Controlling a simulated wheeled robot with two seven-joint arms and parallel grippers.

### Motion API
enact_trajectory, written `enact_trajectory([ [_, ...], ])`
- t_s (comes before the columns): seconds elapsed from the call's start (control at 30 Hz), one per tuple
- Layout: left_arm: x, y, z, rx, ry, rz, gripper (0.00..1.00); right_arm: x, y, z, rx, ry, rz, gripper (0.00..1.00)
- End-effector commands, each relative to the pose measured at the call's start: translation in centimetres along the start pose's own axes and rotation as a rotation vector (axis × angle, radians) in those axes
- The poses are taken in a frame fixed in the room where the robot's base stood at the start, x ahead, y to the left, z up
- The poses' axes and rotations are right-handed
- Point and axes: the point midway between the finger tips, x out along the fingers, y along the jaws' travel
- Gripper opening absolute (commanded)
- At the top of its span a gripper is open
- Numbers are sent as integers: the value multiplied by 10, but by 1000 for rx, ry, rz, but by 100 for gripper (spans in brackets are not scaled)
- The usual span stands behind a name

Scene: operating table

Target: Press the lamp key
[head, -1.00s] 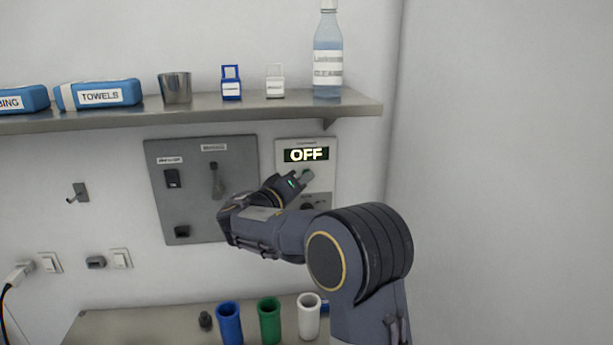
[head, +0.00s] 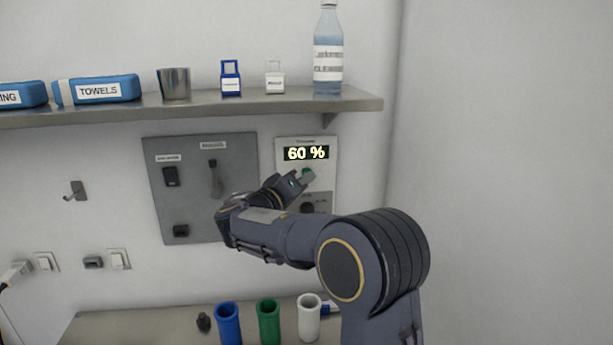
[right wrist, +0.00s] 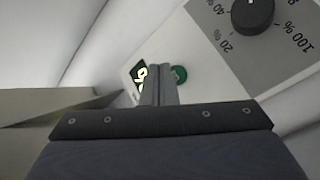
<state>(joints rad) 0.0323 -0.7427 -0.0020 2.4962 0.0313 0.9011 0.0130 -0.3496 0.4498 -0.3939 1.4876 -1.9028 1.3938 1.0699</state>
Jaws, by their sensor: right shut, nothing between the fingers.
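The lamp panel (head: 322,178) is a pale plate on the wall, and its display (head: 306,153) reads "60 %". The green key (head: 308,171) sits just below the display; it also shows in the right wrist view (right wrist: 179,75), beside the fingertips. My right gripper (head: 306,178) is shut and empty, its tips at the green key; I cannot tell whether they touch it. The closed fingers (right wrist: 158,85) show in the right wrist view. A black dial (right wrist: 252,14) with percent marks is on the same panel. My left gripper is not in view.
A grey switch panel (head: 238,222) is left of the lamp panel. Blue (head: 228,325), green (head: 268,322) and white (head: 309,318) tubes stand below.

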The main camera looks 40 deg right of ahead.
Motion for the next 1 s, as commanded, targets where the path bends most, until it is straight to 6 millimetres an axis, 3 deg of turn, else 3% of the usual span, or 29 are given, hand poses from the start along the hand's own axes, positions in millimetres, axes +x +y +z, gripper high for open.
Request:
enact_trajectory([
  [0.1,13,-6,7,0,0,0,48,-9,2,9,3,2,-3,0],
  [0.5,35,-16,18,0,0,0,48,-36,23,27,2,2,-2,0],
  [1.0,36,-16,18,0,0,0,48,-39,27,28,-1,1,-1,0],
])
